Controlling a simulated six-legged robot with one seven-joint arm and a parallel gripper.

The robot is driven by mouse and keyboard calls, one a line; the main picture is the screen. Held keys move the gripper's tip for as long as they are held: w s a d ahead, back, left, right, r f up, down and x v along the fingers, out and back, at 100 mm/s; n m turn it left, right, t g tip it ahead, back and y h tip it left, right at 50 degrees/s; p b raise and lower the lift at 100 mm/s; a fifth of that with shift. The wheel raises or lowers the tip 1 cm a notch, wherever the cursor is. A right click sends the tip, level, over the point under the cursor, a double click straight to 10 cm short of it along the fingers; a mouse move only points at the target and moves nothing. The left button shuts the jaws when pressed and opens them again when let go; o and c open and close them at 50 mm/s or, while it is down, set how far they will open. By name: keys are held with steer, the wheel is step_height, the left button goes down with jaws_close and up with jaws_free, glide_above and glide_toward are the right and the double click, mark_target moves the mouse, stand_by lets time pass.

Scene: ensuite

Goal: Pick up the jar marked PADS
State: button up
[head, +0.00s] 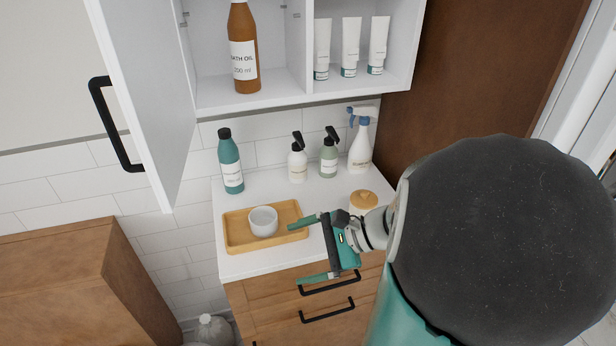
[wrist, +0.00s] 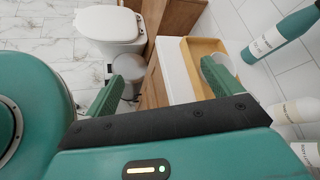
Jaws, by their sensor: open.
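A white jar with a round wooden lid (head: 363,198) stands on the right part of the white counter in the head view. My wrist partly covers its front, and no marking on it can be read, so I cannot tell whether it says PADS. My gripper (head: 294,252) is open and empty, to the left of this jar and over the counter's front edge, with its fingers pointing left. In the wrist view my gripper (wrist: 160,74) also shows nothing between its fingers, and the lidded jar is not seen there.
A wooden tray (head: 238,240) holding a white cup (head: 263,220) lies left of my gripper. Behind stand a teal bottle (head: 231,164), two pump bottles (head: 297,163) and a spray bottle (head: 360,148). An open cabinet (head: 275,100) overhangs, its door (head: 150,95) swung left. A toilet (wrist: 108,24) shows in the wrist view.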

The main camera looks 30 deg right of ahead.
steer(key=s+d+f+m+t+h, duration=0.15)
steer(key=d+m+t+h, duration=0.25)
steer(key=d+m+t, duration=0.7)
steer(key=m+h, duration=0.6)
steer(key=h, duration=0.1)
glide_toward(366, 200)
steer(key=shift+g, duration=0.3)
steer(key=w, duration=1)
steer(key=shift+w+d+r, duration=0.2)
steer(key=shift+w+d, duration=0.1)
steer(key=shift+w, duration=0.05)
steer(key=c, duration=1.5)
steer(key=shift+r, duration=0.1)
